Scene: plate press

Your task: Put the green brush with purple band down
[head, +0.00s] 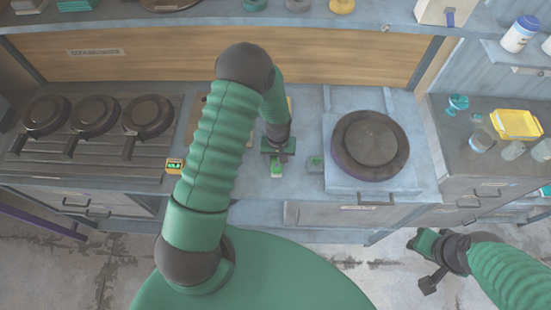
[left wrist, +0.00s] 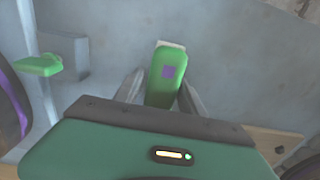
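The green brush (head: 277,171) is at the counter's front middle, below my left gripper (head: 281,157). In the left wrist view the green brush (left wrist: 167,90) has a purple square mark and a pale far end. It lies between the two grey fingers of my left gripper (left wrist: 161,85), whose tips come close against its sides; the grip looks shut on it. Whether the brush touches the counter is hard to tell. My right gripper (head: 432,273) hangs at lower right over the floor, away from the counter; its opening is unclear.
Another green item (left wrist: 38,65) is beside a small grey block (head: 316,163). The round dark plate press (head: 370,143) stands to the right, and several dark round plates (head: 95,116) to the left. A yellow tray (head: 516,124) is at far right. Bare counter (head: 250,188) shows near the brush.

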